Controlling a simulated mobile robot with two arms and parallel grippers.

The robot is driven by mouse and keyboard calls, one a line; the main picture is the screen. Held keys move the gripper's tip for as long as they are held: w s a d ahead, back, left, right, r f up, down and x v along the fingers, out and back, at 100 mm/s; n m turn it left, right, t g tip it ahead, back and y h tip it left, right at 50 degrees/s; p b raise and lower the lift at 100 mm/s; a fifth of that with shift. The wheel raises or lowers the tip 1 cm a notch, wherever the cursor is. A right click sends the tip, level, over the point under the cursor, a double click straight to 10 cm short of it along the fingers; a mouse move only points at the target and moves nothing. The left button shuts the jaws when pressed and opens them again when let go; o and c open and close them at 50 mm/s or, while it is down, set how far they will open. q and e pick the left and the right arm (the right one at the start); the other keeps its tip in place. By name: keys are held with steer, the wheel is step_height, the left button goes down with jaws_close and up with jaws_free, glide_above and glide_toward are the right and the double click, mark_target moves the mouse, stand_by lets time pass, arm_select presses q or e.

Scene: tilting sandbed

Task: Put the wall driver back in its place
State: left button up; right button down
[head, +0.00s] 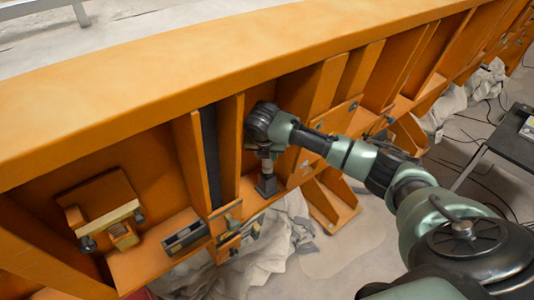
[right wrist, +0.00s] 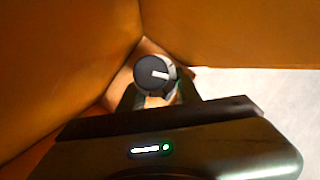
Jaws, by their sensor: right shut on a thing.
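My right gripper (head: 266,158) points down inside a bay of the orange steel wall. It is shut on what looks like the wall driver (right wrist: 155,75). In the right wrist view the driver shows as a round dark grey end with a white mark, between my two fingers (right wrist: 160,98). In the head view a dark block (head: 267,185), likely the driver's lower end, is just below the gripper at the bay's orange ledge. I cannot tell whether it touches the ledge. My left gripper is not in view.
Orange ribs (head: 228,150) stand close on both sides of the bay. A dark open holder (head: 185,238) is on the ledge to the left, near an orange bracket with a clamp (head: 122,232). Crumpled pale sheeting (head: 285,240) lies below. A dark table (head: 510,135) stands at right.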

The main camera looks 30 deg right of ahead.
steer(key=shift+f, duration=0.7)
steer(key=c, duration=0.9)
jaws_free()
steer(key=o, duration=0.5)
steer(key=shift+s+f, duration=0.1)
steer(key=shift+c, duration=0.2)
steer(key=shift+r, duration=4.1)
